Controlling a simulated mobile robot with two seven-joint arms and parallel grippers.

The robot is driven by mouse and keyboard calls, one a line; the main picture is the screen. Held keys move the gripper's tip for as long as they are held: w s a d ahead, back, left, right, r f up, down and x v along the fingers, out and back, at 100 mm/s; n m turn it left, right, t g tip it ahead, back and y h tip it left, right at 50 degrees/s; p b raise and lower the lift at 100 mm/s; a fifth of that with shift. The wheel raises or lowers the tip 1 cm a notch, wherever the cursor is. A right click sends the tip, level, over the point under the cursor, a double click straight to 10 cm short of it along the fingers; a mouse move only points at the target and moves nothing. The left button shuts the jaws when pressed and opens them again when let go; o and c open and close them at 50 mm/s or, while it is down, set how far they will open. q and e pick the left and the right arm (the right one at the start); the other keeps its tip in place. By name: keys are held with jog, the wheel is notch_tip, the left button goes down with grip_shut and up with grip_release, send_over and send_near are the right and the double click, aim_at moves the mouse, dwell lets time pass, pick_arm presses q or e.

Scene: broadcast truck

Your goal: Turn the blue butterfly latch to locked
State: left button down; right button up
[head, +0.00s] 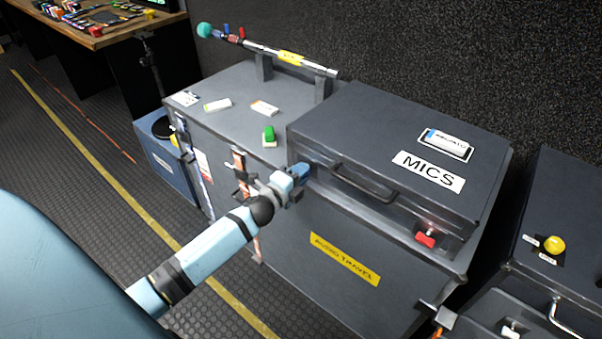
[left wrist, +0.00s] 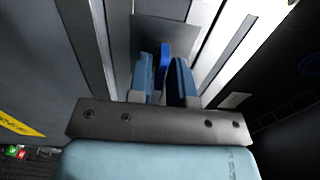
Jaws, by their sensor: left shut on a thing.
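The blue butterfly latch (left wrist: 165,62) is on the front of the closed MICS case (head: 408,145), near its left front corner. In the left wrist view its upright blue wing stands between the two light-blue fingers of my left gripper (left wrist: 163,78). My left gripper (head: 297,174) reaches the case front from the left in the head view and is shut on the wing. In the head view the gripper mostly hides the latch, so its locked or unlocked position cannot be read. My right gripper is not in view.
A red latch (head: 425,239) is on the right of the case front, past a black handle (head: 362,182). The case stands on a large grey trunk (head: 300,235) with a yellow label. A case with a yellow knob (head: 554,244) is at right.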

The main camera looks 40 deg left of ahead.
pick_arm(q)
jog(key=c, duration=1.2)
grip_release()
jog(key=shift+c, duration=0.2)
jog(key=s+a, duration=0.1)
jog(key=s, duration=1.2)
jog(key=shift+s, duration=0.4)
